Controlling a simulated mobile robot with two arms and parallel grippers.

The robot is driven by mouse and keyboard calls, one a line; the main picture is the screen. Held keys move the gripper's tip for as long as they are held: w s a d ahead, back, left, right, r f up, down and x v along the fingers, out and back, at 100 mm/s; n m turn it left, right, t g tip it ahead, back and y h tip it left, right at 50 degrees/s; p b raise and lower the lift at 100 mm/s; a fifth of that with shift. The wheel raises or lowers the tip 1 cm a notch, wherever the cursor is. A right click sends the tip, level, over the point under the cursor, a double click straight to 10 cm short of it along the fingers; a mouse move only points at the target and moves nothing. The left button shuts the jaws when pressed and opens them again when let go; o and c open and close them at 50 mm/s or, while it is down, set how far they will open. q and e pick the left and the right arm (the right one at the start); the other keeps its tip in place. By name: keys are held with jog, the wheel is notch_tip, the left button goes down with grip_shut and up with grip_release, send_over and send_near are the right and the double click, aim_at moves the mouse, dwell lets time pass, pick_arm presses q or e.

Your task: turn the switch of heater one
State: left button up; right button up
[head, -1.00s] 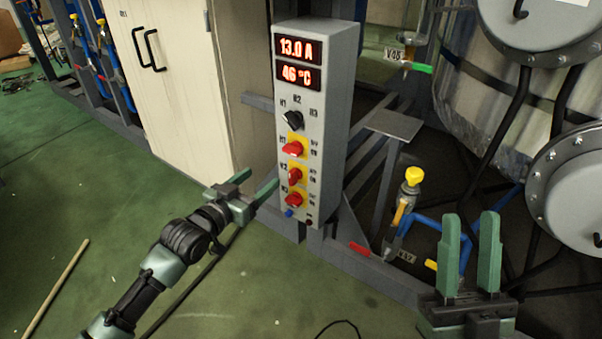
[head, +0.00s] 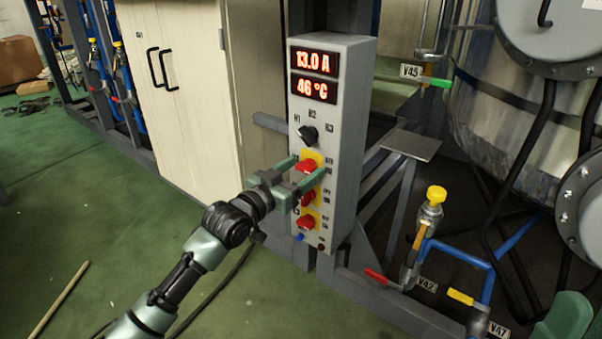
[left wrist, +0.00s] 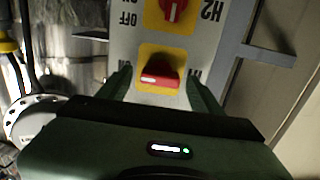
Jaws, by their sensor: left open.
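The grey control box (head: 343,200) stands upright, with red switches on yellow plates down its front. The heater one switch (head: 306,166) is the top red one. It also shows in the left wrist view (left wrist: 160,79), on its yellow plate near an H1 label, its handle lying roughly crosswise. My left gripper (head: 309,167) is open at the box front, its fingers on either side of this switch; contact cannot be told. The heater two switch (head: 307,198) is just below, partly behind the gripper. My right gripper (head: 580,318) is open at the bottom right corner, mostly cut off.
A black selector knob (head: 308,135) sits above the red switches, below displays reading 13.0 A and 46 °C. Another red switch (head: 307,222) is lower down. A cream cabinet (head: 200,90) stands left; yellow-topped valve piping (head: 432,215) and a large vessel are right.

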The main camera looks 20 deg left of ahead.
pick_arm(q)
jog(key=c, duration=1.4)
